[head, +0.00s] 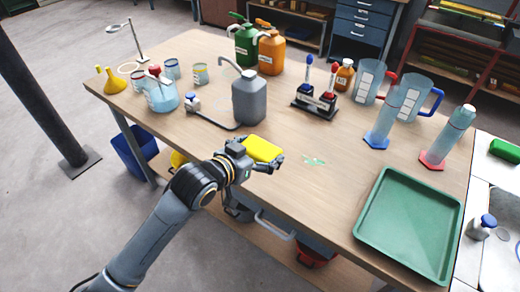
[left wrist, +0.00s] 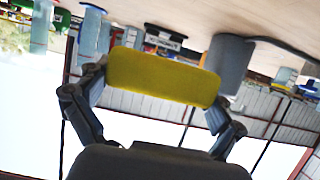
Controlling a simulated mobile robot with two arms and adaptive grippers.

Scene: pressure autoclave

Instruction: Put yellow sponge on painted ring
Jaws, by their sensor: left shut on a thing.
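The yellow sponge (head: 263,149) is held in my left gripper (head: 262,160), near the front edge of the wooden table. In the left wrist view the sponge (left wrist: 163,78) spans the gap between the two fingers of my left gripper (left wrist: 155,92), which are shut on its ends. A small pale green mark (head: 315,161) lies flat on the table, right of the sponge; I cannot tell whether it is part of a painted ring. My right gripper is in neither view.
A grey jug (head: 249,98) stands behind the sponge. A black rack (head: 316,101) stands farther back. Blue and red-based cylinders (head: 384,125) are at the right. A green tray (head: 410,225) lies at the front right. The tabletop (head: 300,185) around the green mark is clear.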

